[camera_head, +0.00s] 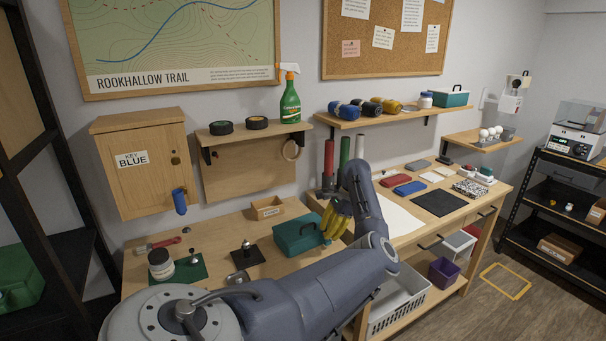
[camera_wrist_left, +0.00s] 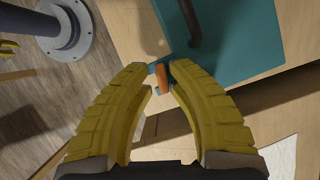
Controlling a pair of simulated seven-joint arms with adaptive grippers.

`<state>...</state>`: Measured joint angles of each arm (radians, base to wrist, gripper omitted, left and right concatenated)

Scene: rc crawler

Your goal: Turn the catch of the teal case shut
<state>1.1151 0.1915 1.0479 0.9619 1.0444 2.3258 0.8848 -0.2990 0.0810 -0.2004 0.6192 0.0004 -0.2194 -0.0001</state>
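The teal case (camera_head: 295,238) sits on the wooden bench, with a dark handle on its lid. In the left wrist view the case (camera_wrist_left: 235,40) fills the upper right, and its small orange catch (camera_wrist_left: 162,74) shows at its edge. My left gripper (camera_head: 338,218) has yellow fingers and is beside the right end of the case. In the left wrist view this gripper (camera_wrist_left: 163,80) is open, with the catch between or just beyond its fingertips. I cannot tell whether a finger touches it. The catch is hidden in the head view. My right gripper is not seen.
A small wooden bin (camera_head: 267,209) stands behind the case. A knobbed piece on a dark mat (camera_head: 246,257) lies to its left. Red (camera_head: 328,160) and green tubes stand behind my left gripper. A second teal case (camera_head: 451,98) is on the wall shelf.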

